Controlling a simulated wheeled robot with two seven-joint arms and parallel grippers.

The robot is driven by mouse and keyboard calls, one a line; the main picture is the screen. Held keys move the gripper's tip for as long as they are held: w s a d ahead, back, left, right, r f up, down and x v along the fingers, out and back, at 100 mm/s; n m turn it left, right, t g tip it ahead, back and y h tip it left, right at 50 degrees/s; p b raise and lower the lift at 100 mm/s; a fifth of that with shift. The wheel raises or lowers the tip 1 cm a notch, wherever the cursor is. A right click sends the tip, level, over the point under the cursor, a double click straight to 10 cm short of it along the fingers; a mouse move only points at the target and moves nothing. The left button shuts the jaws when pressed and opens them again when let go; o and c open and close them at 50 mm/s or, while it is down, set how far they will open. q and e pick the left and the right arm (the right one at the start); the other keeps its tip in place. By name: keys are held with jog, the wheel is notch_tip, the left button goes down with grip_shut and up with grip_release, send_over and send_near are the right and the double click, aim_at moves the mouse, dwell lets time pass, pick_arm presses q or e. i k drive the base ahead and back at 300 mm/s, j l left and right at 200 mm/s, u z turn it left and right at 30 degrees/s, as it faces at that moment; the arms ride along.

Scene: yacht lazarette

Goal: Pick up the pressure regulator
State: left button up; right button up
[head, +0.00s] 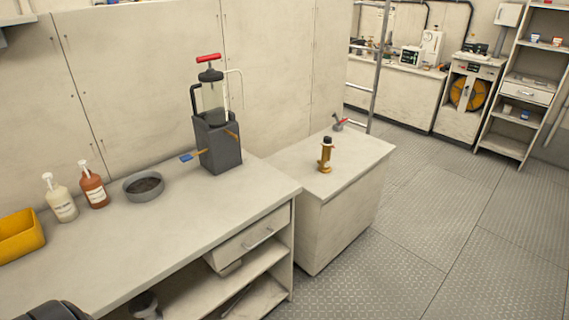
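A brass-coloured fitting with a black top, which looks like the pressure regulator (325,158), stands upright on the lower cabinet (340,172) right of the main workbench. Nothing touches it, and its near side is unobstructed. A dark rounded part at the bottom left edge appears to be part of my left arm. Neither of my grippers shows in the head view.
A small grey tool with a red handle (338,123) lies behind the fitting. The workbench (190,225) holds a tall grey pump-like device (217,145), a round bowl (143,186), two bottles (93,186) and a yellow bin (20,235). The floor (420,240) at right is clear.

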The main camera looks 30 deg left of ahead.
aim_at(325, 167)
jog(key=i+l+u, duration=0.1)
jog(key=u, duration=0.35)
jog(key=i+l+u, duration=0.25)
jog(key=u, duration=0.2)
jog(key=i+l+u, duration=0.2)
jog(key=u, duration=0.25)
jog(key=i+l+u, duration=0.1)
jog(key=l+u, duration=0.35)
jog(key=i+l+u, duration=0.15)
jog(key=l+u, duration=0.2)
jog(key=l, duration=0.85)
jog(key=l+u, duration=0.3)
jog(key=l, duration=0.85)
